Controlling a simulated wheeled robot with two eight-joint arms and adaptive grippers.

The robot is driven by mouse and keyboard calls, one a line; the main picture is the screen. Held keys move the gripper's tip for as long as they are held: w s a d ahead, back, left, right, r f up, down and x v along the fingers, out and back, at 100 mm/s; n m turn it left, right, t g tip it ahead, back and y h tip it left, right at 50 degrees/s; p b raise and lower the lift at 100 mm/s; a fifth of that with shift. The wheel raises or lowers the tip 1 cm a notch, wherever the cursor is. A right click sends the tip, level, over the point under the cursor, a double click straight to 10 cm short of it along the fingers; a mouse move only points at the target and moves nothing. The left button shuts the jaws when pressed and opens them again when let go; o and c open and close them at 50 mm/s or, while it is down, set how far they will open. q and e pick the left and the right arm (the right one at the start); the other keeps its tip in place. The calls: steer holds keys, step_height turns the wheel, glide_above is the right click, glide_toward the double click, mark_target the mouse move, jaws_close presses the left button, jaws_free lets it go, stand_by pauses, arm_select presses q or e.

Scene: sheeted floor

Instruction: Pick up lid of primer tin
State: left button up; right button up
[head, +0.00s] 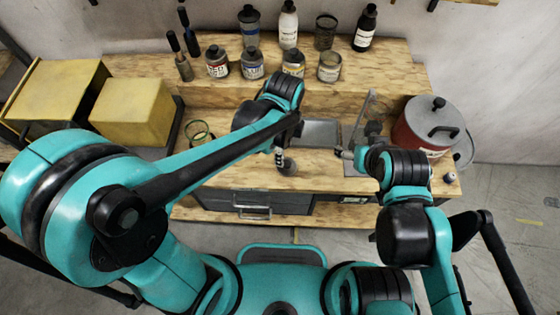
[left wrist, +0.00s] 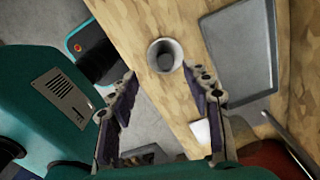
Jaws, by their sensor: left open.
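A large red tin (head: 408,138) stands at the right end of the bench. It is probably the primer tin, but I can read no label. Its grey lid (head: 422,112) lies on top, with a black knob and a black handle. My left gripper (head: 281,152) is over the middle of the bench, well left of the tin. In the left wrist view the left gripper (left wrist: 162,108) has its fingers spread, with nothing between them. A red edge (left wrist: 268,158) shows at lower right there. My right gripper (head: 346,153) is low near the tin's left side, its fingers too small to judge.
A small grey cup (left wrist: 165,56) stands near my left fingers. A grey tray (head: 320,132) lies on the bench beyond. Several jars and bottles (head: 288,25) fill the back shelf. Yellow boxes (head: 132,110) stand at left. Free floor (head: 510,210) shows at right.

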mark_target(287, 163)
arm_select(q)
steer(key=f+b, duration=0.1)
steer(key=f, duration=0.4)
steer(key=d+f+b, duration=0.1)
steer(key=f, duration=0.1)
steer(key=shift+w+f+b, duration=0.3)
steer(key=shift+b, duration=0.05)
steer(key=c, duration=1.1)
